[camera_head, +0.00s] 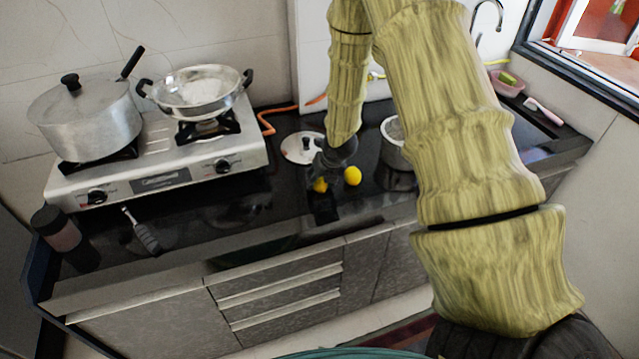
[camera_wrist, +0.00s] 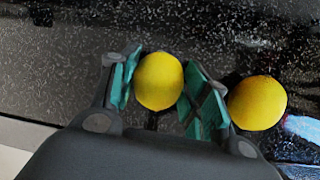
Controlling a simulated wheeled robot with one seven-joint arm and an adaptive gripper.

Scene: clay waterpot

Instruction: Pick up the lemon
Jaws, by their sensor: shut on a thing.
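A yellow lemon (camera_wrist: 158,81) sits between the two green-padded fingers of my gripper (camera_wrist: 163,88) in the wrist view. My gripper is shut on it. In the head view this lemon (camera_head: 320,186) is partly hidden by my gripper, low over the black counter; I cannot tell whether it touches the counter. A second yellow lemon (camera_wrist: 257,102) lies just outside the right finger, very close to it. In the head view the second lemon (camera_head: 353,176) is on the counter just right of my gripper.
A stove (camera_head: 165,165) with a large pot (camera_head: 85,120) and a wok (camera_head: 196,95) is at left. A spatula (camera_head: 145,236) lies in front of the stove.

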